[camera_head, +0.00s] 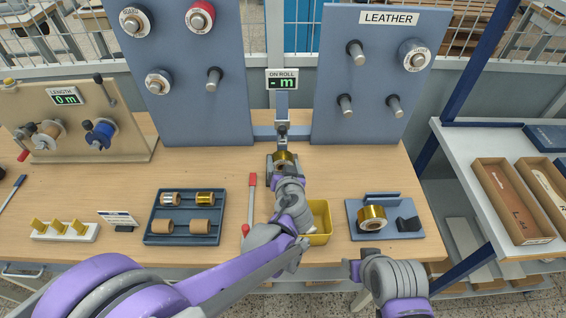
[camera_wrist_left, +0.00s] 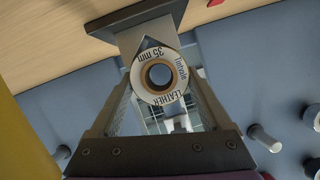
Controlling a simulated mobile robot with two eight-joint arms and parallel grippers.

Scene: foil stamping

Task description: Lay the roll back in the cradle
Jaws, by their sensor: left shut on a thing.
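My left gripper (camera_head: 284,163) is at the back middle of the table, below the ON ROLL display. It is shut on a gold foil roll (camera_head: 283,158). In the left wrist view the roll's white end label (camera_wrist_left: 158,78) reads LEATHER and 35 mm, around a brown core. A grey plate (camera_wrist_left: 137,20) with a V-shaped edge is close to the roll there; it may be the cradle, and I cannot tell whether the roll rests on it. My right gripper (camera_head: 353,270) is low at the right; its fingers are unclear.
The ON ROLL display (camera_head: 282,80) stands between two blue peg panels (camera_head: 205,110). A blue tray of small rolls (camera_head: 184,239), a red-handled tool (camera_head: 250,200), a yellow bin (camera_head: 320,220) and a blue stand (camera_head: 403,233) with another gold roll (camera_head: 372,217) are in front.

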